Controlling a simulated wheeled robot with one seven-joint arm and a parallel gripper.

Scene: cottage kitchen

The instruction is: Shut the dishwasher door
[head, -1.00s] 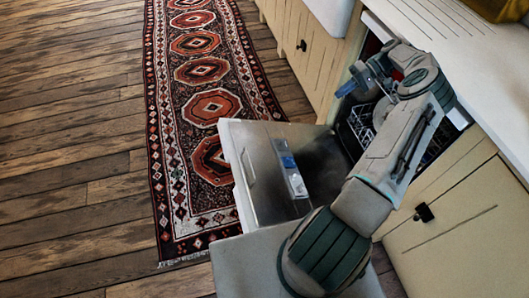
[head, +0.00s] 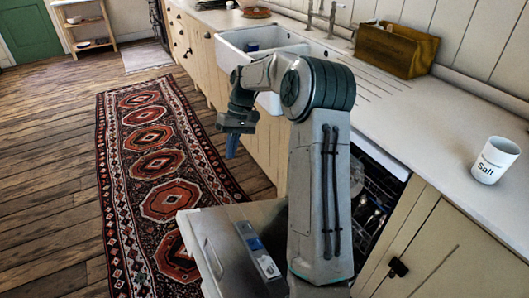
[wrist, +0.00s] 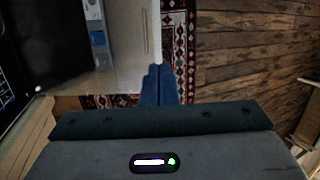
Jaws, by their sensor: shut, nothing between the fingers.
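The dishwasher door (head: 215,255) is open and lies lowered out from the counter, its inner face up. A detergent compartment (head: 258,252) shows on that face. The dishwasher opening (head: 377,190) shows dark to the right of my arm, with racks and dishes inside; my arm hides part of it. My gripper (head: 231,148) is shut and empty, its blue fingers pointing down. It is above and beyond the door in the head view, apart from it. In the wrist view the blue fingertips (wrist: 158,85) are together, with the door (wrist: 125,40) below them.
A patterned rug (head: 155,170) runs along the wooden floor left of the cabinets. The counter holds a salt pot (head: 495,160) and a wooden box (head: 395,50). A white sink (head: 262,42) lies behind my arm. The floor at left is clear.

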